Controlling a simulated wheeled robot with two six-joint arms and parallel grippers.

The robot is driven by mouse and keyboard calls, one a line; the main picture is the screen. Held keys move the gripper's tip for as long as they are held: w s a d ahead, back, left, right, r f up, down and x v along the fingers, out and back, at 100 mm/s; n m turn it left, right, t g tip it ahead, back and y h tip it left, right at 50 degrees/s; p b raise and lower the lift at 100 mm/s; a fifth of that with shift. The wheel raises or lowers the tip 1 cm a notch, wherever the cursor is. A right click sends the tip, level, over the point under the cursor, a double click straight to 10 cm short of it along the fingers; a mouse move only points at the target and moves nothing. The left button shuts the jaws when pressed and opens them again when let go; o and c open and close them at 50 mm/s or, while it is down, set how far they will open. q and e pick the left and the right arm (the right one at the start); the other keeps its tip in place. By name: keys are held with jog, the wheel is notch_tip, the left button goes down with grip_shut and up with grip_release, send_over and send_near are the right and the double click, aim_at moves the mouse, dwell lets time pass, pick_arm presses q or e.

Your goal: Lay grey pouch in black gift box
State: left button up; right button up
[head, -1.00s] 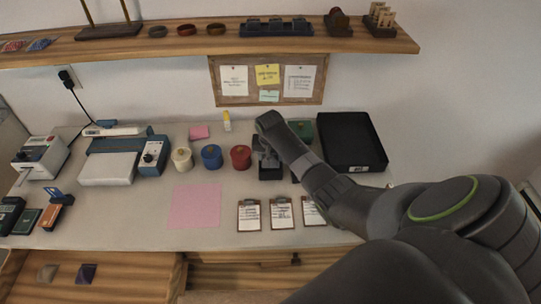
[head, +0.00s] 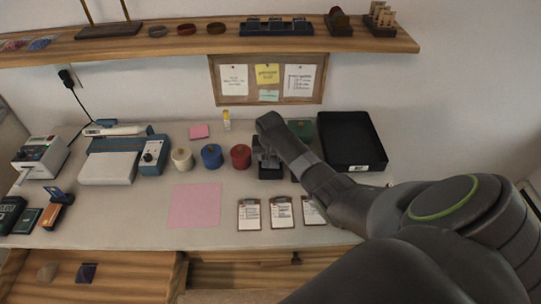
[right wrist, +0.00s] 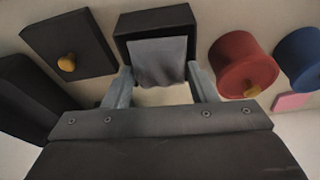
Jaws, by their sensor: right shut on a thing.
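The grey pouch (right wrist: 160,62) hangs between the two fingers of my right gripper (right wrist: 156,86), which is shut on it. In the right wrist view the pouch overlaps the opening of the black gift box (right wrist: 157,20); I cannot tell whether it touches the box. In the head view the black gift box (head: 270,173) stands on the table right of the red round box, partly hidden by my right gripper (head: 265,158). The pouch is hard to make out there. My left gripper is not in view.
Red (head: 241,157), blue (head: 212,157) and cream (head: 181,159) round boxes stand left of the gift box. A green box (head: 302,131) and a black tray (head: 350,142) are behind right. Clipboards (head: 282,213) lie in front, beside a pink sheet (head: 194,206).

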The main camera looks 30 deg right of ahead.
jog(key=shift+f, duration=0.25)
jog(key=o, duration=1)
jog(key=shift+o, duration=0.2)
jog(key=b+v, duration=0.1)
jog(key=v, duration=1.6)
jog(key=shift+r, duration=0.25)
jog(key=shift+s+a, duration=0.1)
jog(key=shift+s, duration=0.05)
